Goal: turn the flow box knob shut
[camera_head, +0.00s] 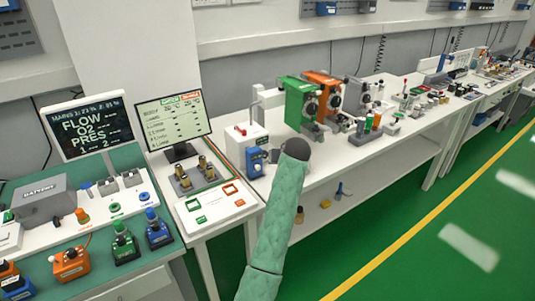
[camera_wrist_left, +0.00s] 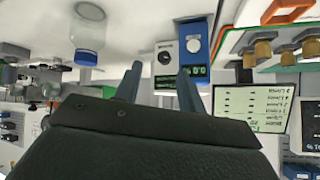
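The flow box (camera_head: 247,143) is a white box with a red part on top and a blue module (camera_head: 255,161) on its front, at the middle of the head view. In the left wrist view, which is upside down, a round dark knob (camera_wrist_left: 165,56) sits on a white panel beside the blue module (camera_wrist_left: 194,48) with a small lit readout. My left gripper (camera_wrist_left: 160,82) is open, its two fingers apart just short of the panel, with nothing between them. In the head view my arm's dark wrist end hides the gripper. My right gripper is not in view.
A monitor (camera_head: 173,119) and a base with brass-coloured parts (camera_head: 199,176) stand left of the flow box. Green (camera_head: 298,102) and orange (camera_head: 325,93) units stand behind to the right. A blue-lidded clear jar (camera_wrist_left: 88,32) is near the fingers. The floor at right is clear.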

